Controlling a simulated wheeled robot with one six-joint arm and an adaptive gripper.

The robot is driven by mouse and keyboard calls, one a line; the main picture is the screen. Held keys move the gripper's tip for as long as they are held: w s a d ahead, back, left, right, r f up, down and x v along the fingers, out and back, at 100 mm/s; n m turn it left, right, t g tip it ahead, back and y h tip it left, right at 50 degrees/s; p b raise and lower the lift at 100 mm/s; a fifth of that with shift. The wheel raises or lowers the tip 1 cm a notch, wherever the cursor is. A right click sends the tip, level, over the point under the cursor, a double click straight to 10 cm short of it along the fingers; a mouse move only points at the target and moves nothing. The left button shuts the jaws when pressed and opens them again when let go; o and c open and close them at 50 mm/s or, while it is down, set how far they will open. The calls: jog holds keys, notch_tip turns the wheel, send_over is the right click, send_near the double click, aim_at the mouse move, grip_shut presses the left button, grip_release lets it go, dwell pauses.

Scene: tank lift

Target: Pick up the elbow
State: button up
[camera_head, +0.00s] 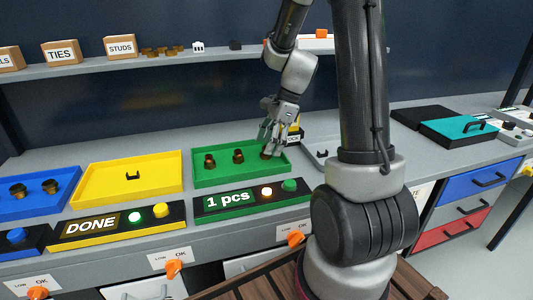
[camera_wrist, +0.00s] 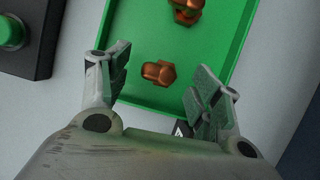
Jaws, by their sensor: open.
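In the head view a green tray (camera_head: 200,178) holds several small copper-brown fittings, one at its left (camera_head: 210,161) and one in the middle (camera_head: 238,157). My gripper (camera_head: 270,147) is over the tray's right end, partly covering a third fitting there (camera_head: 265,155). In the wrist view this copper elbow (camera_wrist: 158,73) lies on the tray floor between my open fingers (camera_wrist: 165,85), apart from both. The height of my fingers above the elbow is hard to tell.
A yellow tray (camera_head: 152,184) and a blue tray (camera_head: 62,202) stand to the left. A sign panel reading "1 pcs" (camera_head: 228,199) and buttons lie in front of the green tray. A shelf (camera_head: 170,62) with boxes runs behind. A grey tray (camera_head: 318,155) is to the right.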

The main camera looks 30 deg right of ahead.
jog(key=shift+x, duration=1.15)
jog(key=shift+c, duration=0.3)
jog(key=c, duration=1)
